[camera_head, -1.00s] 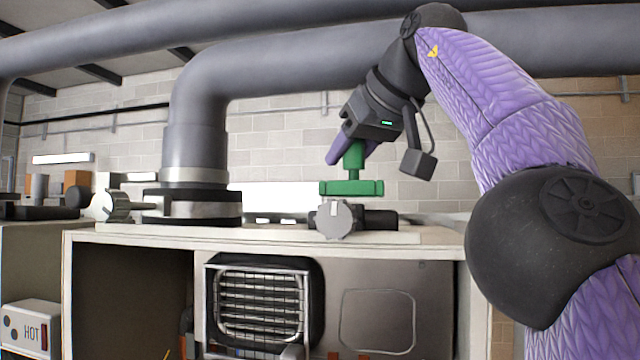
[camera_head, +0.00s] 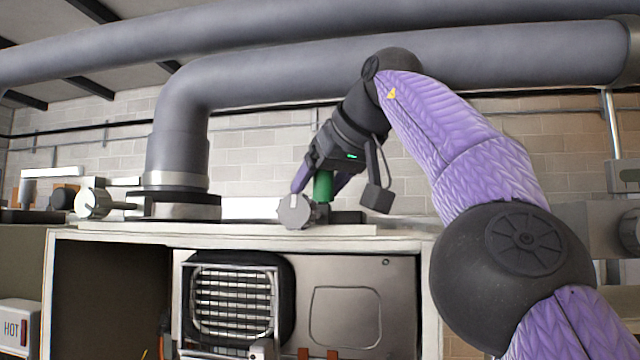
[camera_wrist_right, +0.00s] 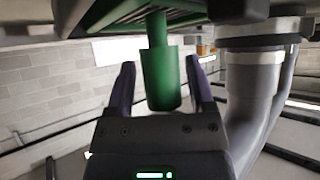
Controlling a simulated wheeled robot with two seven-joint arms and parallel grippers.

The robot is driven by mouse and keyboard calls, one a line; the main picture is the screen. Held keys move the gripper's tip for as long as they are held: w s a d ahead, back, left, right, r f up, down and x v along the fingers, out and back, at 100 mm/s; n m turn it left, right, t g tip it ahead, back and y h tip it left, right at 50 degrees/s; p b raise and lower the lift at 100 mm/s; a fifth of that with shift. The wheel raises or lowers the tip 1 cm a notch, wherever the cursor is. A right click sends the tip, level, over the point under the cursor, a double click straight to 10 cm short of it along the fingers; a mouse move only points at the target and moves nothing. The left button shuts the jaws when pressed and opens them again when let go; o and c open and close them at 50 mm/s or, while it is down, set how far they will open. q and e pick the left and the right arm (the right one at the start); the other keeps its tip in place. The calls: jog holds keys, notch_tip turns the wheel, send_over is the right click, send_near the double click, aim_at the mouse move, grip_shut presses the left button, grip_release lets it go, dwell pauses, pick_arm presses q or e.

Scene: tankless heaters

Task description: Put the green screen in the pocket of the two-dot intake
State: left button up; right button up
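The green screen's handle (camera_head: 323,186) stands upright behind a grey knob (camera_head: 296,211) on top of the heater cabinet. In the right wrist view, the handle (camera_wrist_right: 163,80) lies between my spread fingers, with narrow gaps on both sides. The screen's slatted green plate (camera_wrist_right: 182,18) is at the top of that view, level with a dark body around it. My right gripper (camera_head: 322,186) is open around the handle. The knob hides the plate in the head view, and no dot marks can be made out. My left gripper is not in view.
A thick grey pipe (camera_head: 180,140) rises from a collar on the cabinet top, left of my gripper. The white cabinet (camera_head: 432,290) has an open front with a finned unit (camera_head: 232,300). A large pipe runs overhead.

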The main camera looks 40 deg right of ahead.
jog(key=shift+d, duration=0.15)
jog(key=shift+s+r, duration=0.2)
jog(key=shift+s, duration=0.05)
jog(key=p+v, duration=0.1)
jog(key=v, duration=1)
jog(key=shift+s+p, duration=0.2)
jog(key=shift+p, duration=0.2)
jog(key=shift+r, duration=0.15)
